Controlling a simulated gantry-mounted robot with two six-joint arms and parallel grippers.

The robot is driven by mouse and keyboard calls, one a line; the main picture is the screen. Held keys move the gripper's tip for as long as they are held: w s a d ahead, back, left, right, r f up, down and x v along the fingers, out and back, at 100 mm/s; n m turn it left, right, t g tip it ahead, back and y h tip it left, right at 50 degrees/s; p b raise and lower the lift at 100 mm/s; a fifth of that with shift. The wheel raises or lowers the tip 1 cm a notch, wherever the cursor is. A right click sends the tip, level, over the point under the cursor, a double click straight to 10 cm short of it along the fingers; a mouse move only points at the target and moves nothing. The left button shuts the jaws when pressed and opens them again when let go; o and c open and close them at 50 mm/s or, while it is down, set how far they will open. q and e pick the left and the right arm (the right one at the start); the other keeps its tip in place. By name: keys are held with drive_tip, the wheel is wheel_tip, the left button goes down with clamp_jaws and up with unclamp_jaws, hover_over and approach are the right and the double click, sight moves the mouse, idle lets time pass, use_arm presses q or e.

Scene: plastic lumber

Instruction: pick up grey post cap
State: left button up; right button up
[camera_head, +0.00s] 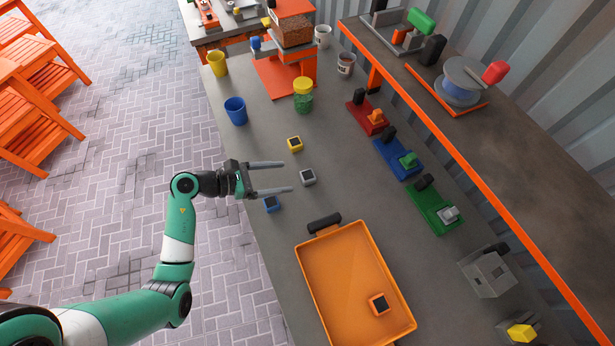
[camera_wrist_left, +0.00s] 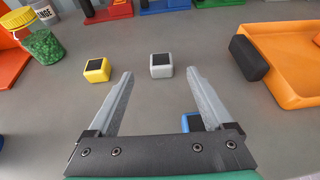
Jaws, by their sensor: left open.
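The grey post cap (camera_head: 308,177) is a small grey block with a dark square top, resting on the grey table. In the left wrist view the grey post cap (camera_wrist_left: 161,66) lies ahead of my fingertips, about midway between them. My left gripper (camera_head: 289,176) is open and empty, with its two fingers pointing at the cap from the left. In the left wrist view the left gripper (camera_wrist_left: 160,75) shows both fingers spread apart. The cap is apart from the fingers. My right gripper is not in view.
A yellow cap (camera_head: 295,144) and a blue cap (camera_head: 271,204) lie near the gripper; the blue one is partly hidden in the wrist view. An orange tray (camera_head: 309,275) holding an orange cap (camera_head: 379,304) is nearer. A green-filled jar (camera_head: 304,100) and blue cup (camera_head: 236,111) stand farther back.

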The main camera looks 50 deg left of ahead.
sight(304, 176)
use_arm(q)
drive_tip(key=x, duration=0.3)
drive_tip(key=shift+w+f+b, duration=0.1)
drive_tip(key=shift+w+b, duration=0.05)
drive_tip(key=shift+b, duration=0.2)
drive_tip(key=shift+w+d, duration=0.15)
drive_tip(key=shift+w, duration=0.15)
drive_tip(key=shift+w+d+f, duration=0.1)
drive_tip(key=shift+f, duration=0.15)
drive_tip(key=b+x, duration=0.1)
drive_tip(key=x, duration=0.1)
drive_tip(key=b+x, duration=0.1)
drive_tip(key=x, duration=0.1)
drive_tip(key=shift+d+f, duration=0.1)
drive_tip(key=shift+f, duration=0.2)
drive_tip(key=shift+w+d, duration=0.1)
drive_tip(key=shift+w, duration=0.05)
clamp_jaws()
